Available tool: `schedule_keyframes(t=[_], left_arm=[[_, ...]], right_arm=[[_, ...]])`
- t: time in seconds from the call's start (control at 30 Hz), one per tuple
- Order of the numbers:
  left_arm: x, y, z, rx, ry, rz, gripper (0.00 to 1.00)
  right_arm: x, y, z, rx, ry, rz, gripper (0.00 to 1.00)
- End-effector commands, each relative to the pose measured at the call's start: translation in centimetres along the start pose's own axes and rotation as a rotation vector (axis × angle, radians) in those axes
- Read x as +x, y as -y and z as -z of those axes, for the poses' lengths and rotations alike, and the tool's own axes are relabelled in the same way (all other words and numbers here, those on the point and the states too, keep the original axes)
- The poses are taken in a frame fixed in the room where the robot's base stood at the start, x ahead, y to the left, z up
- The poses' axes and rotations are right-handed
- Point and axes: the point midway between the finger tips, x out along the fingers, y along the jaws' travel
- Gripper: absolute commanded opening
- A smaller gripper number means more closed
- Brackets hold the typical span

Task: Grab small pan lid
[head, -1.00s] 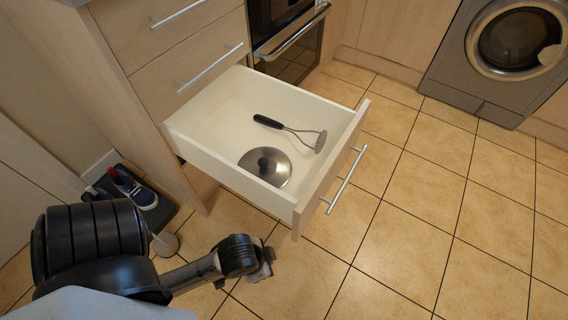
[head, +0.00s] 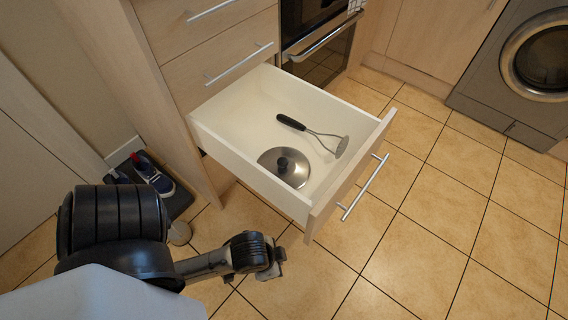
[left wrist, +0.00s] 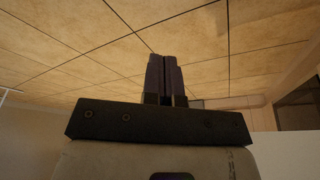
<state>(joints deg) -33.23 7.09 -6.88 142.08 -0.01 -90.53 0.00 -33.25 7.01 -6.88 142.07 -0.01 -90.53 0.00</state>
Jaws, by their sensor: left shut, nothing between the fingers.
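The lid is not in the left wrist view. My right gripper is not in view.
A black-handled masher (head: 318,134) lies in the drawer beside the lid. The drawer front with its bar handle (head: 363,187) juts over the tiled floor. Shoes (head: 152,176) stand on a dark mat at the left. The floor at the right is clear.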

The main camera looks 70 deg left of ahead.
Motion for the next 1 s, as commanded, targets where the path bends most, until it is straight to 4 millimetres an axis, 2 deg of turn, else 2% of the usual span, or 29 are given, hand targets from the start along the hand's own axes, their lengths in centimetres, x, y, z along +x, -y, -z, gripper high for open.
schedule_keyframes(t=[0.27, 0.9, 1.0], left_arm=[[0.0, 0.1, -0.03, 0.003, 0.001, 0.003, 0.01], [-0.01, -0.29, 0.07, -0.01, -0.002, -0.008, 0.62], [-0.02, -0.29, 0.06, -0.009, -0.002, -0.007, 0.65]], right_arm=[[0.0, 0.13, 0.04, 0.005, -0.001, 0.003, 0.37], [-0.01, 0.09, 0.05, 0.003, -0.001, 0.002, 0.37], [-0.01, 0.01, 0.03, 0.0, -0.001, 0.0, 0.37]])
